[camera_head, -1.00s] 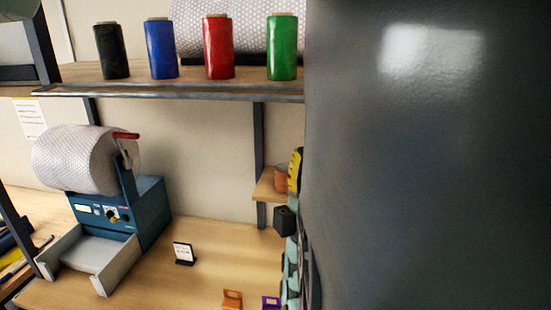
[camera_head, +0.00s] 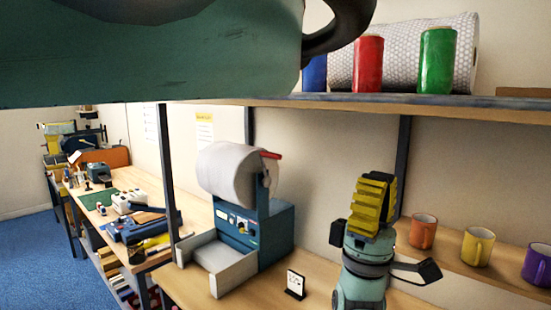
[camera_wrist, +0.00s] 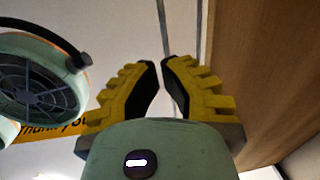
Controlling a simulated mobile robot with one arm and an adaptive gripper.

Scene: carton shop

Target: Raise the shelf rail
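A dark metal-looking strip (camera_head: 410,104) runs along the front edge of the upper shelf in the head view; I cannot tell if this is the shelf rail. My gripper (camera_head: 378,188) points up below that shelf, apart from it in the picture, with yellow ridged fingers. In the wrist view the fingertips (camera_wrist: 162,62) are close together with a narrow gap and nothing visible between them. A wooden surface (camera_wrist: 262,70), likely the shelf's underside, lies to the right of the fingers. My arm hides the shelf's left part in the head view.
Red (camera_head: 368,64), green (camera_head: 437,60) and blue (camera_head: 315,74) rolls stand on the upper shelf before a bubble-wrap roll (camera_head: 400,48). Orange (camera_head: 423,231), yellow (camera_head: 478,246) and purple (camera_head: 537,264) mugs stand right of my gripper. A blue dispenser (camera_head: 268,235) stands to its left.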

